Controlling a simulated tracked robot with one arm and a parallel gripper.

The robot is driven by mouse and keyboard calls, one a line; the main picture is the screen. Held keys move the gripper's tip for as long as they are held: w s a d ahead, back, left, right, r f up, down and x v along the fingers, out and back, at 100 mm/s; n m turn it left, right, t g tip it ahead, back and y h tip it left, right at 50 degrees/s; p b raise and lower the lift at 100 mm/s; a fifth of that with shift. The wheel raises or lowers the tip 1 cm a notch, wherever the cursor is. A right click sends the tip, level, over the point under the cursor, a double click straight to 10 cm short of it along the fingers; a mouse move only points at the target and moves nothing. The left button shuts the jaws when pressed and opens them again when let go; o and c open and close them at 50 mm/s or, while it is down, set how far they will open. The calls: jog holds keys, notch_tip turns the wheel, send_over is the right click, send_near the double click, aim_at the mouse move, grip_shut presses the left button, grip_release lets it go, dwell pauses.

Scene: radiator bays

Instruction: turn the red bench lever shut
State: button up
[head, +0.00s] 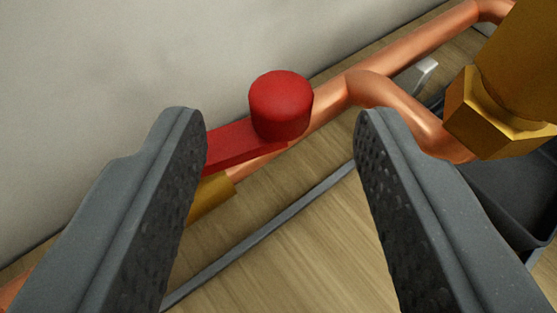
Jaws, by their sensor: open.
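The red lever (236,143) is a flat red bar with an upright round red knob (281,103) at its right end. It lies over a copper pipe and a brass valve body (213,196), which shows only in part. My gripper (272,118) is open, with one dark grey finger on each side of the knob. The knob shows in the gap between the fingertips, nearer the left one. The left finger hides the left part of the lever and most of the valve. I cannot tell whether either finger touches the lever.
A copper pipe (417,47) runs along the pale wall (130,70) to the upper right, with a bent branch. A large brass fitting (490,115) stands at the right, above a dark tray (510,190). Bare wooden surface (290,245) shows between the fingers, crossed by a thin grey strip (265,232).

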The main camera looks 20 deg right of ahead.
jog(key=b+v, duration=0.1)
jog(key=v, duration=0.9)
jog(key=shift+s, duration=0.35)
jog(key=shift+a, duration=0.1)
